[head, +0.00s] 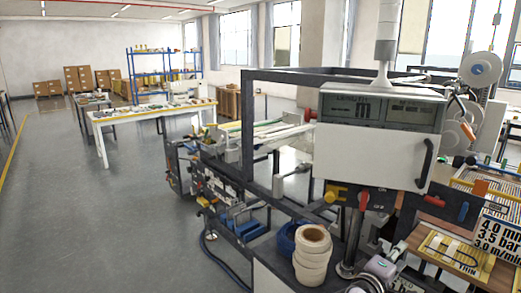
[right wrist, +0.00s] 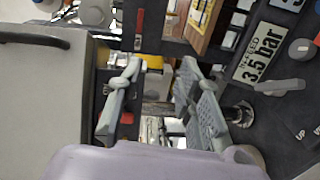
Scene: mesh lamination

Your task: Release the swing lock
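No part is plainly marked as the swing lock; a yellow lever (head: 336,193) and a red knob (head: 364,200) sit under a white panel (head: 370,158) with a black handle (head: 425,163) in the head view. My right gripper (head: 401,264) is low and right of centre there, below the panel. In the right wrist view its two grey fingers (right wrist: 160,103) stand well apart, with nothing gripped between them. A small yellow part (right wrist: 152,63) shows beyond the gap, beside the grey panel (right wrist: 45,100). My left gripper is out of view.
Cream tape rolls (head: 312,258) and a blue roll (head: 285,238) stand left of my right gripper. A wooden board (head: 455,257) and a number sign (head: 500,238) are to its right. The floor (head: 90,220) on the left is clear.

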